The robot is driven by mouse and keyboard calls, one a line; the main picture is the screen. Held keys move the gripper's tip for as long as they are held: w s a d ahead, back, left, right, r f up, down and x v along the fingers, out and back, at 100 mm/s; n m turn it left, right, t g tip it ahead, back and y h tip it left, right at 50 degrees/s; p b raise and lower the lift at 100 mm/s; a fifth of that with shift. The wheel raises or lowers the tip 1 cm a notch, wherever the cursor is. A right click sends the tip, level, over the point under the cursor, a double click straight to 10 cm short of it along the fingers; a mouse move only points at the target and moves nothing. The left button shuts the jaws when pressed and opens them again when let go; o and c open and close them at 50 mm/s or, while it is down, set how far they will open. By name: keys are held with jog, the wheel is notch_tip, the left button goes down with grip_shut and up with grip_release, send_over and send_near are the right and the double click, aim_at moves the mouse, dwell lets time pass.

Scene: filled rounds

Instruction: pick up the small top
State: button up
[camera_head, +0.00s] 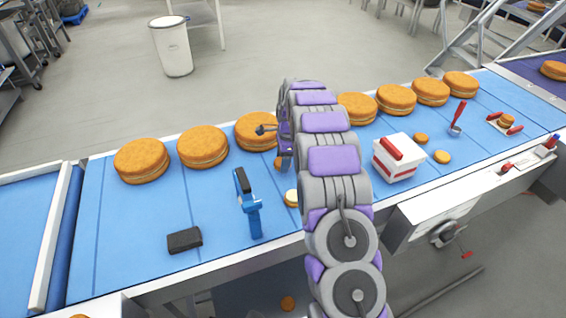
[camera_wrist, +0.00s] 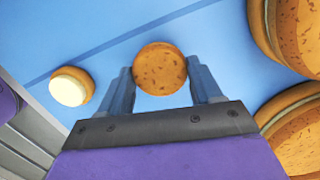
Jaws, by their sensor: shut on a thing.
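The small top (camera_wrist: 160,69) is a round, brown, speckled disc in the wrist view. My gripper (camera_wrist: 162,80) is shut on it, with one blue-grey finger at each side. A small brown edge, which looks like the same top (camera_head: 279,162), shows beside my arm in the head view. My arm hides the gripper's fingers there. I cannot tell whether the top touches the belt or is raised. A small round with a cream face (camera_wrist: 70,87) lies apart to the left in the wrist view; it also shows in the head view (camera_head: 291,198).
Several large filled rounds (camera_head: 203,146) line the far side of the blue belt (camera_head: 120,240). A blue tool (camera_head: 249,205) and a dark block (camera_head: 185,240) are left of my arm. A white-and-red box (camera_head: 398,160) is to the right. The belt's left part is mostly clear.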

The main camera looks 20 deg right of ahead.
jog(key=shift+r, duration=0.65)
jog(key=shift+s+p, duration=0.3)
jog(key=shift+s, duration=0.85)
jog(key=s, duration=0.4)
jog(key=s+p, duration=0.1)
jog(key=s, duration=0.4)
jog(key=s+r+p, duration=0.1)
jog(key=s, duration=0.3)
jog(key=shift+s+a+r, duration=0.1)
jog(key=shift+s+a, duration=0.05)
notch_tip(320, 180, up, 5)
jog(key=w+a+n+p, duration=0.1)
jog(key=w+n+p, duration=0.1)
jog(key=n, duration=0.4)
jog(key=b, duration=0.3)
send_over(293, 196)
jog(key=shift+g, duration=0.3)
jog(key=shift+d+f, duration=0.15)
jog(key=shift+f, duration=0.9)
jog(key=shift+d+f, duration=0.1)
jog(key=shift+f, duration=1.75)
jog(key=shift+f+p, duration=0.4)
jog(key=shift+f, duration=0.3)
jog(key=o, duration=0.8)
jog(key=shift+o, duration=0.6)
